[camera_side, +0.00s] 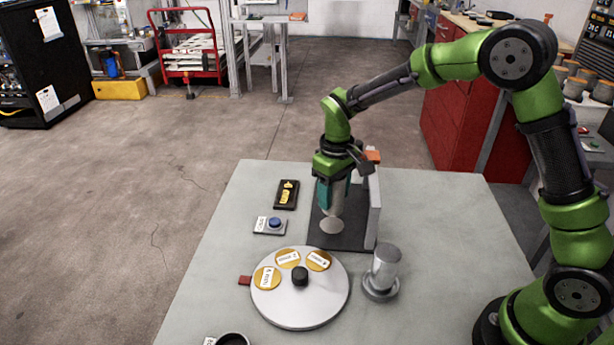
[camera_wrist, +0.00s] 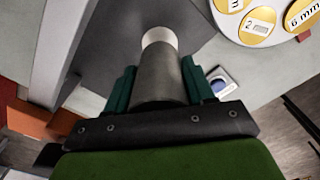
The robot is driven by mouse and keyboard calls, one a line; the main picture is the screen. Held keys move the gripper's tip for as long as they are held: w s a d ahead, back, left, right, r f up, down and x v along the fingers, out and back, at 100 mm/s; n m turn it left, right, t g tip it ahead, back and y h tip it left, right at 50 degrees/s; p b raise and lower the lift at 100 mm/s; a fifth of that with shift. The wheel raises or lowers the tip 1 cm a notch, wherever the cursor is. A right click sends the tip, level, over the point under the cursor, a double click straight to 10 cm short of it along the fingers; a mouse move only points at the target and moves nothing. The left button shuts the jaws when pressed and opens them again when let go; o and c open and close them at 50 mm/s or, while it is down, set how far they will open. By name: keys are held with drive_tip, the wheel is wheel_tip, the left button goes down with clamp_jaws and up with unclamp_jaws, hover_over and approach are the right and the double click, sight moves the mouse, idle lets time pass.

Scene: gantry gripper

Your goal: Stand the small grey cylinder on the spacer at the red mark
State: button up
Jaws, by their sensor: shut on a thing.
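The small grey cylinder (camera_wrist: 160,80) is between the teal fingers of my gripper (camera_wrist: 158,88), which is shut on it. In the side view my gripper (camera_side: 334,192) points down over a dark plate, and the cylinder (camera_side: 335,208) is upright or nearly so. A pale round patch shows at its lower end; I cannot tell whether it touches the plate. A round pale turntable (camera_side: 300,312) carries gold labelled spacers. The spacer (camera_side: 267,279) nearest the red mark (camera_side: 244,281) reads 6 mm in the wrist view (camera_wrist: 302,14). Its top looks bare.
A grey upright wall (camera_side: 375,215) stands just right of my gripper on the dark plate (camera_side: 350,236). A flanged metal cylinder (camera_side: 386,268) stands right of the turntable, which has a black centre knob (camera_side: 300,277). A blue button (camera_side: 275,223) and a black plate (camera_side: 287,194) lie left.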

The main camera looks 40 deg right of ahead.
sight(333, 208)
drive_tip(key=shift+f, duration=2.2)
drive_tip(key=shift+f, duration=0.1)
drive_tip(key=shift+f, duration=0.15)
drive_tip(key=o, duration=1.4)
